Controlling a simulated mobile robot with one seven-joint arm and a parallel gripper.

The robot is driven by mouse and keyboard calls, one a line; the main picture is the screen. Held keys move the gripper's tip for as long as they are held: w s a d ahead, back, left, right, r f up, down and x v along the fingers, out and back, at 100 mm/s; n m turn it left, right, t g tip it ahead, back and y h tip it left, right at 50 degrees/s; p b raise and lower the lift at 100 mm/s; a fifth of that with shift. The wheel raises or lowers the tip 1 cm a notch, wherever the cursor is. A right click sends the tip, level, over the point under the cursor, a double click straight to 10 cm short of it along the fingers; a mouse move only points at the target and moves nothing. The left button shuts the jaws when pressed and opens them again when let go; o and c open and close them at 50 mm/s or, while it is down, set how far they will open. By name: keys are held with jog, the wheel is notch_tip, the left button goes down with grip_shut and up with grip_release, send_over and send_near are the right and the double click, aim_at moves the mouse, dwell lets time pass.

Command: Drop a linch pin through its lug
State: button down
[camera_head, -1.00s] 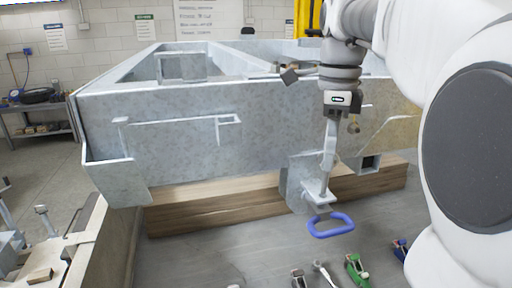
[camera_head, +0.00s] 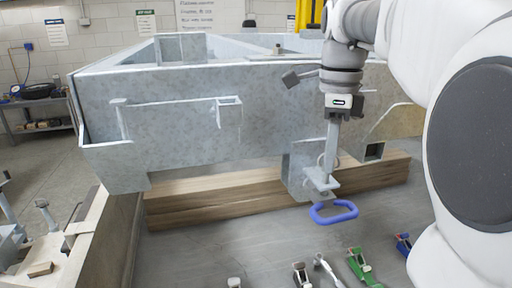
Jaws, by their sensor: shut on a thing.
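My gripper (camera_head: 331,148) points down at the right front of the galvanized trailer frame (camera_head: 170,135). Its long grey fingers are shut, with their tips just above the small flat lug plate (camera_head: 322,184). The linch pin is mostly hidden at the fingertips; a thin curved grey piece there may be its ring. I cannot tell whether the pin is in the lug hole. The lug juts from a grey bracket (camera_head: 298,165) on the frame. A blue loop (camera_head: 333,213) shows just below the lug.
Wooden beams (camera_head: 215,196) lie under the frame. Several small tools, including a green one (camera_head: 360,266) and a blue one (camera_head: 403,244), lie on the grey surface in front. A light-edged bench (camera_head: 65,245) stands at the left. Open grey surface lies left of the tools.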

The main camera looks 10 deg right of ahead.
jog(key=shift+f+b, duration=0.65)
jog(key=shift+f, duration=0.4)
jog(key=c, duration=0.7)
grip_release()
notch_tip(320, 180, up, 18)
jog(key=p, duration=0.4)
jog(key=shift+f, duration=0.25)
jog(key=s+a+f+n+t, duration=0.2)
jog(key=s+a+f+n, duration=0.1)
jog(key=f+n, duration=0.5)
jog(key=s+a+f+n+t+b, duration=0.1)
jog(key=s+a+f+n, duration=0.3)
jog(key=f+n, duration=0.3)
jog(key=s+a+f+n+t+b, duration=0.1)
jog(key=s+a+f+n+t, duration=0.1)
jog(key=s+f+n, duration=0.3)
notch_tip(320, 180, down, 7)
jog(key=a+n, duration=0.1)
jog(key=n, duration=0.2)
jog(key=shift+s+a+n+t, duration=0.15)
jog(key=shift+a+n+t, duration=0.15)
